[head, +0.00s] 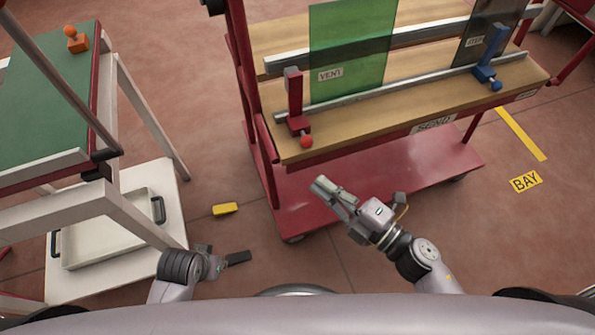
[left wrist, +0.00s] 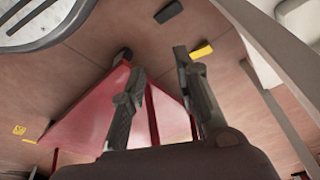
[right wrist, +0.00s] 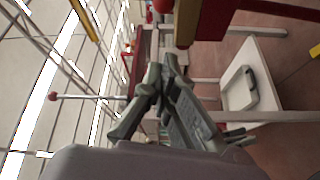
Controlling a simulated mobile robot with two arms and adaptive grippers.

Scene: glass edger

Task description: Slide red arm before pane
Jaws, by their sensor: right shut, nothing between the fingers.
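The red arm (head: 295,99) stands on the front rail of the red cart, at the rail's left end, with a red ball knob (head: 306,141) below it. The green pane (head: 350,50) labelled VENT stands upright behind the rail, just right of the red arm. My right gripper (head: 321,187) is shut and empty, below and apart from the red knob. It also shows shut in the right wrist view (right wrist: 163,68). My left gripper (head: 216,262) is low at the left, away from the cart. Its fingers stand apart in the left wrist view (left wrist: 160,66).
A blue arm (head: 486,66) and a dark pane (head: 482,30) are at the rail's right. A green-topped table (head: 45,100) with an orange-handled stamp (head: 76,40) stands left, a white tray (head: 110,225) below. A yellow block (head: 225,209) lies on the floor.

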